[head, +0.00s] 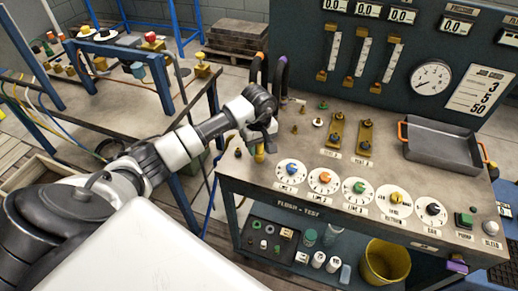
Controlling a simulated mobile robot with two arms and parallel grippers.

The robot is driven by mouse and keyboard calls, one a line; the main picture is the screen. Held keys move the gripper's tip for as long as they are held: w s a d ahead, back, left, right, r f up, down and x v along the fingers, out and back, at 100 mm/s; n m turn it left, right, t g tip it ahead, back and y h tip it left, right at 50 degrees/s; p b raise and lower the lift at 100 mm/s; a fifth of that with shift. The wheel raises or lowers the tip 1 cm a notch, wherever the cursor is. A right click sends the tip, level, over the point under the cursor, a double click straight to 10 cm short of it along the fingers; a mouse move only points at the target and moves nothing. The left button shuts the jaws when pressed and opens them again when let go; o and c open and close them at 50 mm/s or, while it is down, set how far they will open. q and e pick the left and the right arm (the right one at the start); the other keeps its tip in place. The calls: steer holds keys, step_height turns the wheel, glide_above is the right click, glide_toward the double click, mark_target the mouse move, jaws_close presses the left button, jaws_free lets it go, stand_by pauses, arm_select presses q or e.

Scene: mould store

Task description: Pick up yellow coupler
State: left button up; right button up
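A yellow piece (259,153), which looks like the yellow coupler, shows just below my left gripper (259,142) at the left end of the flush-test bench (235,176). My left arm reaches in from the left and its gripper points down over the bench's left edge. The gripper and wrist hide the top of the yellow piece. I cannot tell whether the fingers are around it or only in front of it. My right gripper is not in view.
Two dark hoses with an orange end (260,56) and a purple end (283,60) stand behind my wrist. Coloured dials, brass fittings and a grey tray (440,150) with orange handles occupy the bench. A yellow bucket (386,262) stands below. Another bench is at left.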

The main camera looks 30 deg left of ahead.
arm_select(q)
jaws_close()
steer(key=shift+w+r, duration=0.1)
steer(key=shift+r, duration=0.4)
step_height(320, 180, up, 3)
steer(key=shift+f+b, duration=0.15)
steer(key=shift+b, duration=0.6)
steer(key=w+d+r+b, duration=0.3)
steer(key=d+r, duration=0.4)
steer(key=d, duration=0.4)
steer(key=shift+d+r, duration=0.15)
steer(key=shift+r, duration=0.05)
